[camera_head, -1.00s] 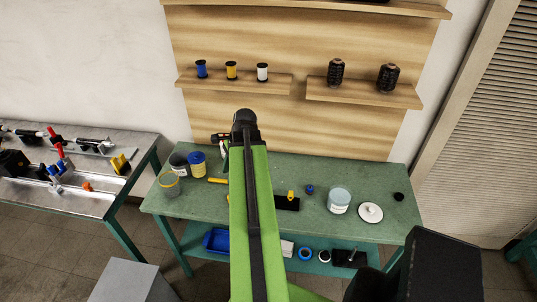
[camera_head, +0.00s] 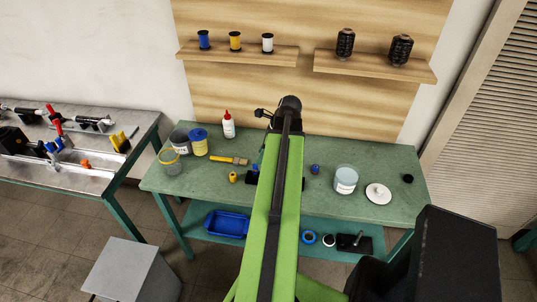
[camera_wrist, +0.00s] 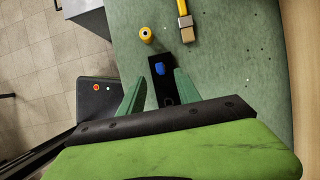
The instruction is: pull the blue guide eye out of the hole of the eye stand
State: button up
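The blue guide eye (camera_wrist: 160,69) stands at the far end of the black eye stand (camera_wrist: 164,88) in the wrist view, between and slightly beyond my fingertips. In the head view the blue eye (camera_head: 254,167) shows just left of my arm, with the stand's left end (camera_head: 249,180) below it. A dark round spot, perhaps an empty hole, shows on the stand nearer my palm. My gripper (camera_wrist: 160,76) is open, its two green fingers apart, with nothing held. I cannot tell its height above the stand. My arm hides the stand's right part in the head view.
A white bottle (camera_head: 228,125), a yellow-blue can (camera_head: 198,142), a clear tub (camera_head: 345,180) and a white lid (camera_head: 378,193) stand on the green bench (camera_head: 395,160). Spools line the wall shelves.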

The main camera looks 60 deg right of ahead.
aim_at(255, 165)
jog(key=b+x, duration=0.5)
jog(key=x, duration=0.3)
jog(key=shift+b, duration=0.35)
jog(key=shift+r, duration=0.1)
grip_shut()
jog(key=c, duration=0.8)
grip_release()
